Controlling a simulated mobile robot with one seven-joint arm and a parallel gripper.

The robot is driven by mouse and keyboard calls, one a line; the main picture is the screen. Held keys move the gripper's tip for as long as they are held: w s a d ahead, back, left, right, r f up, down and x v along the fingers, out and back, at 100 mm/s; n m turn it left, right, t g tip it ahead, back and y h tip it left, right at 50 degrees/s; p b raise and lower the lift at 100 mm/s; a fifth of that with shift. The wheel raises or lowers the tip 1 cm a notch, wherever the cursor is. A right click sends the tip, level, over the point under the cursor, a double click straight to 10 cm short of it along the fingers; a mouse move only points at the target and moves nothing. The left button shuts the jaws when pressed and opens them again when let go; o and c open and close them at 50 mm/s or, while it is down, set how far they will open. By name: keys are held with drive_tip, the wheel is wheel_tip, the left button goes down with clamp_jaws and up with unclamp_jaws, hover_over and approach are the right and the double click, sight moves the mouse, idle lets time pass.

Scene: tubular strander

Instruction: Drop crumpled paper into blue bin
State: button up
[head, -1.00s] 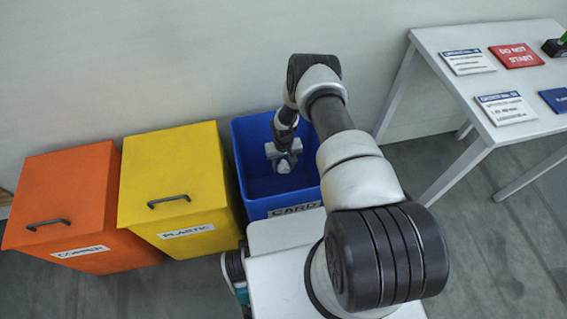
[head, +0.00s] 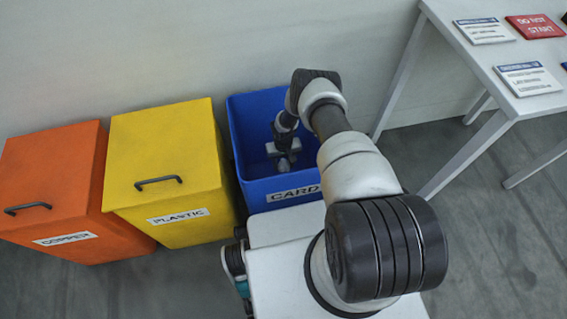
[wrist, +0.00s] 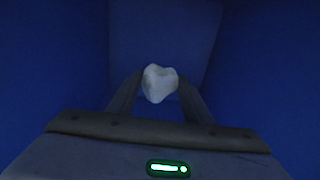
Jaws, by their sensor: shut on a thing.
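The blue bin (head: 292,187) is open at the top and carries a label reading CARD. My gripper (head: 284,163) is down inside the bin's opening in the head view. In the wrist view, a whitish crumpled paper (wrist: 159,83) sits between the two fingertips of my gripper (wrist: 160,90), which are shut on it. Blue walls surround it there. The gap between the paper and the bin floor cannot be told. In the head view the paper is small and hard to make out at the gripper's end.
A yellow PLASTIC bin (head: 170,160) with a closed lid stands left of the blue bin. An orange COPPER bin (head: 55,180), also lidded, is further left. A white table (head: 480,75) with signs stands at the right. The wall is close behind the bins.

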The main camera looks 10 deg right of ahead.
drive_tip(key=shift+f, duration=0.2)
drive_tip(key=o, duration=1.1)
wheel_tip(320, 180, up, 17)
drive_tip(key=p, duration=0.5)
drive_tip(key=shift+r, duration=0.2)
drive_tip(key=shift+p, duration=0.3)
wheel_tip(320, 180, up, 30)
drive_tip(key=p, duration=1.7)
drive_tip(key=shift+r, duration=0.1)
